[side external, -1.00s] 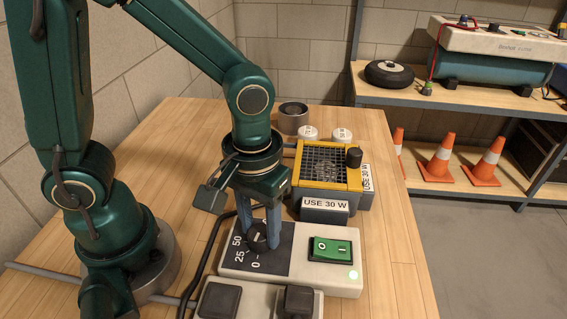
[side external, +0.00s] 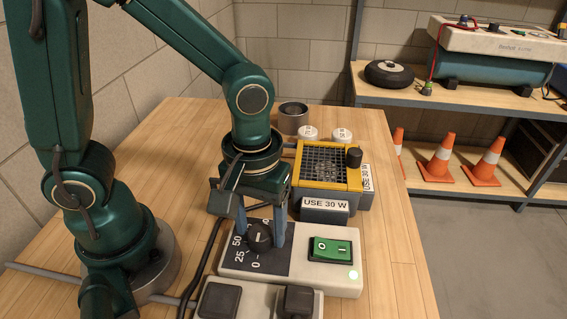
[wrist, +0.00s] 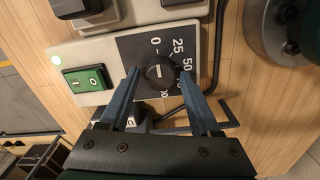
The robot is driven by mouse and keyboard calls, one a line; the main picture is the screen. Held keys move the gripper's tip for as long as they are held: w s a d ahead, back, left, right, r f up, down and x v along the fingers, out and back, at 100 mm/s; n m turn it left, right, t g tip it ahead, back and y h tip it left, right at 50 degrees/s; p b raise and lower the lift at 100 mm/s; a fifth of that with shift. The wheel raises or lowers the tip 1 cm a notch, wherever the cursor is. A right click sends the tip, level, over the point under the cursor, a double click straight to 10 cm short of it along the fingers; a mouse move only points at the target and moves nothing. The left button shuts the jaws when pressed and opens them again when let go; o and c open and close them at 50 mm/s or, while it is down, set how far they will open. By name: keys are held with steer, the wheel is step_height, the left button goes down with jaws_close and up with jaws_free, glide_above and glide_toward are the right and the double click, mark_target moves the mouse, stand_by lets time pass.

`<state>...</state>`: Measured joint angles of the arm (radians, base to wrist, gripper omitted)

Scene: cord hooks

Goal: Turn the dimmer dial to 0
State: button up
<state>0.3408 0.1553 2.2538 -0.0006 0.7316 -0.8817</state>
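The dimmer dial (side external: 259,236) is a round black knob on the dark panel of a pale control box (side external: 318,275). It also shows in the wrist view (wrist: 160,72), ringed by the numbers 0, 25, 50 and others partly hidden. A short pale mark shows on the knob; I cannot tell surely which number it points to. My gripper (side external: 261,230) points down over the dial, one finger on each side. In the wrist view my gripper (wrist: 160,69) has its fingers spread, with visible gaps between them and the knob.
A green rocker switch (side external: 331,250) and a lit green lamp (side external: 353,274) are on the same box. A yellow-framed grille unit (side external: 328,166) labelled USE 30 W stands behind. A black cord (side external: 206,255) runs along the left of the box. Bare table lies left of the cord.

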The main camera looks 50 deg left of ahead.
mark_target(261, 229)
stand_by(0.3)
steer(key=shift+r, duration=2.55)
steer(key=shift+w+a+r, duration=0.15)
steer(key=s+a+r+m+t, duration=0.2)
steer(key=a+r+m+t, duration=0.3)
steer(key=a+m, duration=0.1)
steer(key=shift+s+a+t, duration=0.2)
steer(key=shift+s+t, duration=0.05)
steer(key=shift+t, duration=0.05)
